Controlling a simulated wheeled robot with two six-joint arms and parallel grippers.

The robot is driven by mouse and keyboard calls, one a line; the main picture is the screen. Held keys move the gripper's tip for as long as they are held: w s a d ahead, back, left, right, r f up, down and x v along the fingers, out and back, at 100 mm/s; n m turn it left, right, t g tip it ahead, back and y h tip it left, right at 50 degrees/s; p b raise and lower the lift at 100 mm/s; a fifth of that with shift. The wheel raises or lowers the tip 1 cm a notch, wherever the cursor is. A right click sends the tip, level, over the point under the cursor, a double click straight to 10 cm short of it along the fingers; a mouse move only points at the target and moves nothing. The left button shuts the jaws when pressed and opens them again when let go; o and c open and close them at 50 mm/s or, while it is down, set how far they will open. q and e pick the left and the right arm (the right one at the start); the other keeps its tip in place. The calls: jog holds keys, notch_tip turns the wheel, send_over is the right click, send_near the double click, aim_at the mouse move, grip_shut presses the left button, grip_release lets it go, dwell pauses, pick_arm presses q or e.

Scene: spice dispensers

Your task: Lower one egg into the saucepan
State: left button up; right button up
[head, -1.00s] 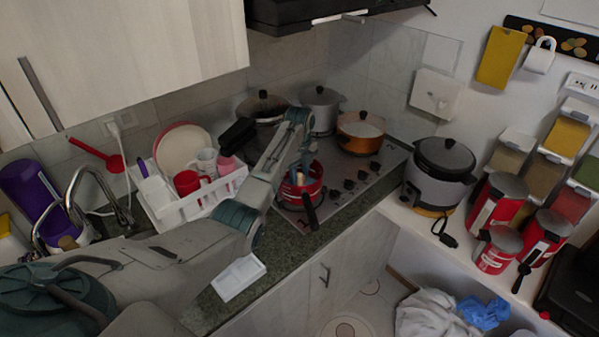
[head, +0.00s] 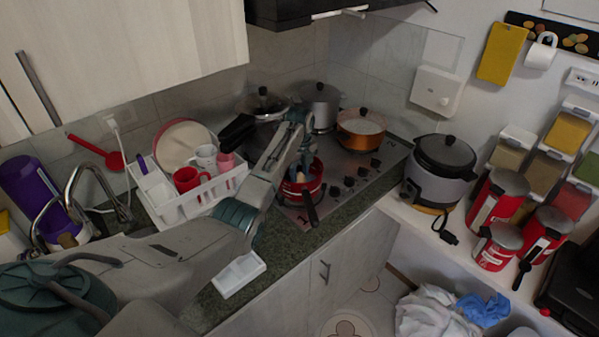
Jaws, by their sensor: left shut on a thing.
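The red saucepan (head: 317,180) stands on the front of the hob, its black handle pointing toward the counter's front edge. My left arm reaches over the counter from the left. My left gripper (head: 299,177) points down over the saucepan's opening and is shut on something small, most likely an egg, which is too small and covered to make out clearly. The fingertips appear at or just inside the rim; I cannot tell whether the held thing touches the bottom. The inside of the pan is largely hidden. My right gripper is not in view.
A steel pot (head: 320,106) and an orange pot (head: 360,128) stand behind the saucepan. A white dish rack (head: 203,201) is to the left. A white tray (head: 238,274) lies on the counter's front edge. A rice cooker (head: 438,178) stands to the right.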

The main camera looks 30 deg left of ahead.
pick_arm(q)
jog(key=o, duration=1.1)
jog(key=shift+c, duration=0.2)
jog(key=shift+r, duration=0.1)
